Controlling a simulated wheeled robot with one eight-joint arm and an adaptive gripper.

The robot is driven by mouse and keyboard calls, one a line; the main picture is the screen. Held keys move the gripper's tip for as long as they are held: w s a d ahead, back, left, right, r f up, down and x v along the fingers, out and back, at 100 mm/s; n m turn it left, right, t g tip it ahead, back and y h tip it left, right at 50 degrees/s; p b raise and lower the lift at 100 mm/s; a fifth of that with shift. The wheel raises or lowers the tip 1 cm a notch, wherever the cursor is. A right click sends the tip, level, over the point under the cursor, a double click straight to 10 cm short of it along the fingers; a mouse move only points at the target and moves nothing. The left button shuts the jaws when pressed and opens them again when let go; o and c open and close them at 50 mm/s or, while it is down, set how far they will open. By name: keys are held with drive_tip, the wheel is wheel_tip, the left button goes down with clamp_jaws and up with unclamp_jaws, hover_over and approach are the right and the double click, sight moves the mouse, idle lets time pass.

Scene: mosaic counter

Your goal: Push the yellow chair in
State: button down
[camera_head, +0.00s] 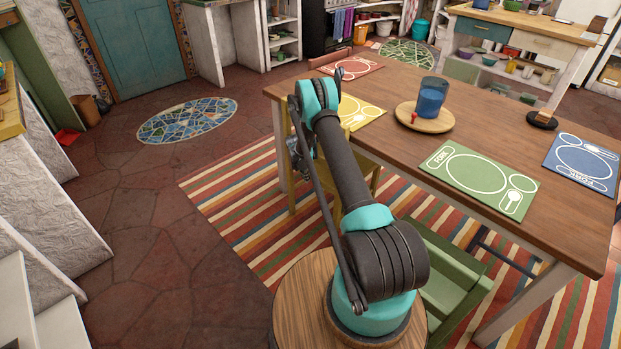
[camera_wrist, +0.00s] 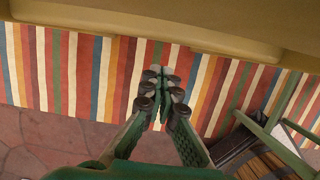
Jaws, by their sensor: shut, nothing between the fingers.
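The yellow chair (camera_head: 366,158) stands at the near left side of the wooden table (camera_head: 400,90), mostly hidden behind my arm in the head view. A yellow-brown part of it (camera_wrist: 250,25) spans the top of the wrist view. My gripper (camera_wrist: 160,78) is shut and empty, its fingertips together over the striped rug, just below the yellow-brown part in the picture. I cannot tell whether they touch. In the head view the gripper is small and partly hidden by my arm, beside the chair.
A green chair (camera_head: 455,270) stands at the table's near side, right of my arm; it also shows in the wrist view (camera_wrist: 268,130). A striped rug (camera_head: 235,195) lies under the table. The stone floor (camera_head: 150,220) to the left is clear, with a mosaic mat (camera_head: 187,120).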

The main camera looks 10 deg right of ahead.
drive_tip(key=s+r+m, duration=0.3)
drive_tip(key=s+r, duration=0.2)
drive_tip(key=r, duration=0.8)
drive_tip(key=s+r+m, duration=0.4)
drive_tip(key=s+r, duration=0.1)
drive_tip(key=r, duration=0.7)
drive_tip(key=s+r+m+t+y, duration=0.1)
drive_tip(key=s+r+m, duration=0.5)
drive_tip(key=s+r, duration=0.5)
drive_tip(key=s+d+m+t+y, duration=0.1)
drive_tip(key=s+m, duration=1)
drive_tip(key=s, duration=1.6)
drive_tip(key=shift+s+d+r+m+t, duration=0.15)
drive_tip(key=shift+d+r+m+t, duration=0.15)
drive_tip(key=shift+d+m, duration=0.15)
